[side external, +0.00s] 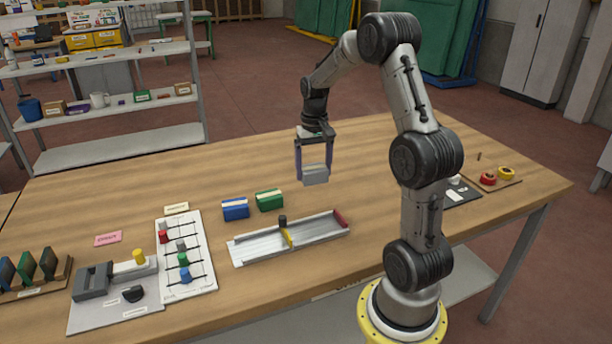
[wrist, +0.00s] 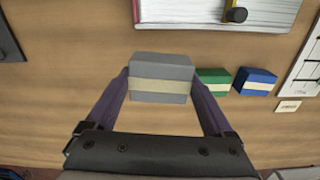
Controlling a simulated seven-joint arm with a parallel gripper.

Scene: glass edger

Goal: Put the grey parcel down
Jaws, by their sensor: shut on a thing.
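The grey parcel (side external: 314,175) is a small block held between the fingertips of my gripper (side external: 314,170) in the side external view. In the wrist view the grey parcel (wrist: 161,78) has a pale band around it, with a purple-grey finger of my gripper (wrist: 160,90) on each side. My gripper is shut on it. In the side external view the parcel appears to hang above the wooden table (side external: 380,150), behind the metal tray; the exact height is hard to tell.
A green parcel (side external: 269,200) and a blue parcel (side external: 235,209) stand to the left of the held parcel. A metal tray (side external: 265,248) with a yellow divider lies in front. A white slider board (side external: 200,280) is farther left. The table behind the parcels is clear.

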